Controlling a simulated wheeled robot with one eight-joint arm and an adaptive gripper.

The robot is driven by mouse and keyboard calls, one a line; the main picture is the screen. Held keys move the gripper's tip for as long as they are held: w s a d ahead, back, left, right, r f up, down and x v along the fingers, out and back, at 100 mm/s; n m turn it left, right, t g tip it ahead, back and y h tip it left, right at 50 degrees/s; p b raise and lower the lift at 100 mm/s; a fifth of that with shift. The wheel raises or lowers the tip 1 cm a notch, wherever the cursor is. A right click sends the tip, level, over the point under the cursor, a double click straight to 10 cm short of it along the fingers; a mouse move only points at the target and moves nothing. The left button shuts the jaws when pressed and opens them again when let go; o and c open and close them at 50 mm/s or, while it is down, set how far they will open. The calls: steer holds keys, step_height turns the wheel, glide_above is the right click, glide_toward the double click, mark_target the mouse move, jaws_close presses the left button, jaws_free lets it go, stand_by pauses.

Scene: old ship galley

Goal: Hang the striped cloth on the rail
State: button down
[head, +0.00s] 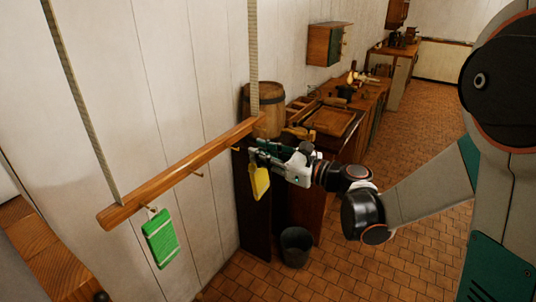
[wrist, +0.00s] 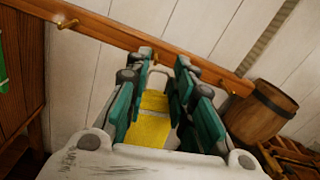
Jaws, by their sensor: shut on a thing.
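My gripper (head: 262,157) is shut on a yellow cloth (head: 260,183), which hangs down from the fingers near the right end of the wooden rail (head: 180,173). In the wrist view the cloth (wrist: 152,128) shows between the fingers, with a paler band across it; I take it as the striped cloth. The rail (wrist: 110,33) crosses beyond the fingertips. A bare peg (head: 198,175) sits mid-rail and another (head: 237,149) is just left of my gripper. A green cloth (head: 161,238) hangs on the left peg. I cannot tell whether the held cloth touches the rail.
Two straps (head: 253,60) hold the rail in front of the white plank wall (head: 180,80). A barrel (head: 264,105) and a wooden counter (head: 345,120) stand behind my gripper. A dark bucket (head: 296,246) is on the tiled floor, which is clear at lower right.

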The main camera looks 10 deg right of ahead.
steer(key=shift+x, duration=1.8)
steer(key=shift+b+x, duration=0.35)
steer(key=shift+x, duration=1.05)
steer(key=shift+f, duration=0.3)
steer(key=shift+w+a+f+b, duration=0.15)
steer(key=shift+a+b, duration=0.05)
steer(key=shift+b, duration=0.15)
steer(key=shift+f, duration=0.2)
stand_by(0.5)
stand_by(0.4)
steer(key=c, duration=1.3)
jaws_free()
